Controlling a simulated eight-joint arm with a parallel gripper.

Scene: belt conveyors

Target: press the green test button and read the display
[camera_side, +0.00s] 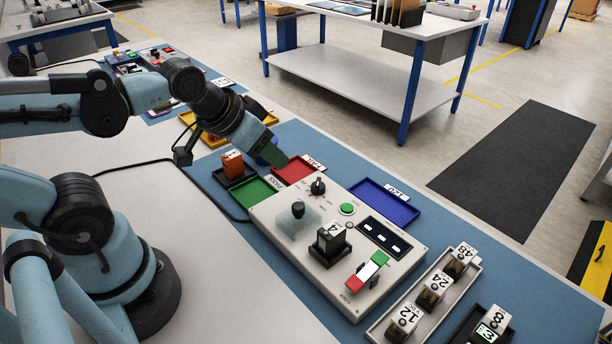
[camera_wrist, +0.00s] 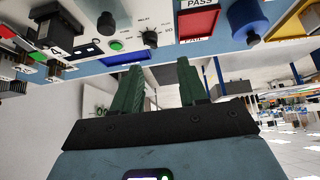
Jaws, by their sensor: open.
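The grey test panel (camera_side: 281,236) lies on the blue mat. Its round green test button (camera_side: 347,209) stands beside the black display (camera_side: 385,238), which shows small white marks too small to read. In the wrist view the green button (camera_wrist: 116,45) is near the top, left of the black rotary knob (camera_wrist: 150,37). A dark block with a white label (camera_side: 331,238) stands in the panel's socket. My gripper (camera_side: 274,152) has green fingers and is above the trays behind the panel, apart from the button. In the wrist view my gripper (camera_wrist: 158,88) is open and empty.
A black knob (camera_side: 297,208) stands on the panel over a clear plate. Red (camera_side: 291,169), green (camera_side: 257,191) and blue (camera_side: 386,202) trays lie around it. An orange block (camera_side: 232,163) is near my gripper. A grey tray (camera_side: 388,316) holds labelled blocks at the right.

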